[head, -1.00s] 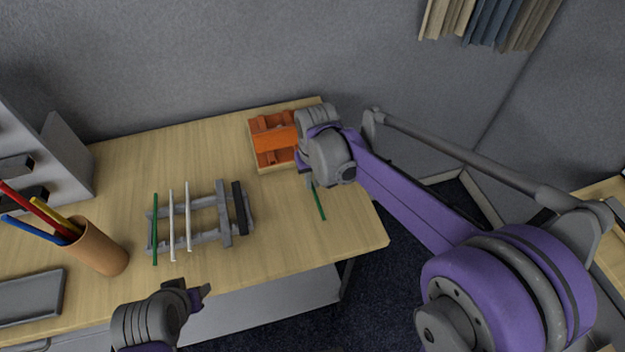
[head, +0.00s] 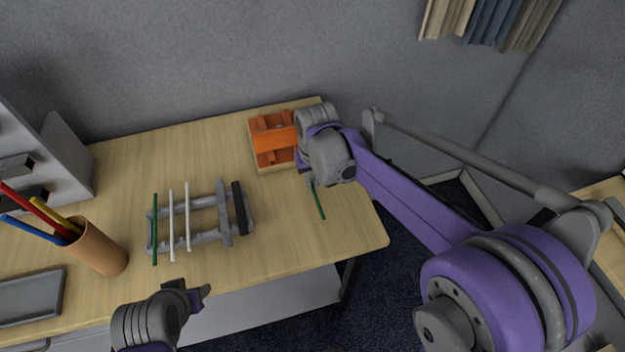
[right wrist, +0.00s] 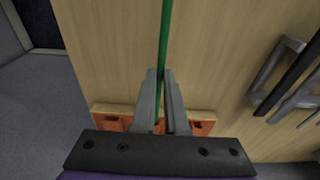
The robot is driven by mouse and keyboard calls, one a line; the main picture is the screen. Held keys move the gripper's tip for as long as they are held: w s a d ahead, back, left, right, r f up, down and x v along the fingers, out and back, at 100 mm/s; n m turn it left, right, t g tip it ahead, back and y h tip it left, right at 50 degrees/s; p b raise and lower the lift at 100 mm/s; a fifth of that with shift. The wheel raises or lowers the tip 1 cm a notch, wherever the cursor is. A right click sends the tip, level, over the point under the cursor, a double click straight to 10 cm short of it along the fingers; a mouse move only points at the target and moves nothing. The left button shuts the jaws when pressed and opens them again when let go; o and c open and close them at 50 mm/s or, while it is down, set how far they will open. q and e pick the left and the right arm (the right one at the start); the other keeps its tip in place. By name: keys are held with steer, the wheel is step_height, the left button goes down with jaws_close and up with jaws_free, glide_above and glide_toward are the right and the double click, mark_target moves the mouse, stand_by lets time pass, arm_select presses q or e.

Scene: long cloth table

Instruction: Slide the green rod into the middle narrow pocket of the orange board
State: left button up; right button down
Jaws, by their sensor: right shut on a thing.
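A green rod (head: 319,203) is held in my right gripper (head: 309,182), in front of the orange board. In the right wrist view the green rod (right wrist: 166,35) runs up from between the fingers of my right gripper (right wrist: 161,75), which is shut on it. The orange board (head: 274,139) sits in a wooden frame at the back right of the table; my right wrist covers its right side. In the right wrist view the board (right wrist: 203,128) is mostly hidden behind the gripper, so its middle pocket cannot be made out. My left gripper (head: 201,294) is at the front edge, seemingly empty.
A grey rack (head: 222,233) carries another green rod (head: 155,230), white rods (head: 187,217) and a black bar (head: 240,208). A brown cup (head: 101,248) with coloured sticks and a grey tray (head: 30,296) are at the left. The table between rack and board is clear.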

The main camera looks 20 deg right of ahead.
steer(key=shift+w+a, duration=0.1)
steer(key=shift+w, duration=2.65)
steer(key=shift+w+p, duration=0.45)
steer(key=shift+w, duration=1.65)
steer(key=c, duration=0.9)
jaws_free()
steer(key=shift+o, duration=0.2)
step_height(320, 180, up, 11)
steer(key=s, duration=0.1)
steer(key=shift+s, duration=0.2)
steer(key=shift+f, duration=0.1)
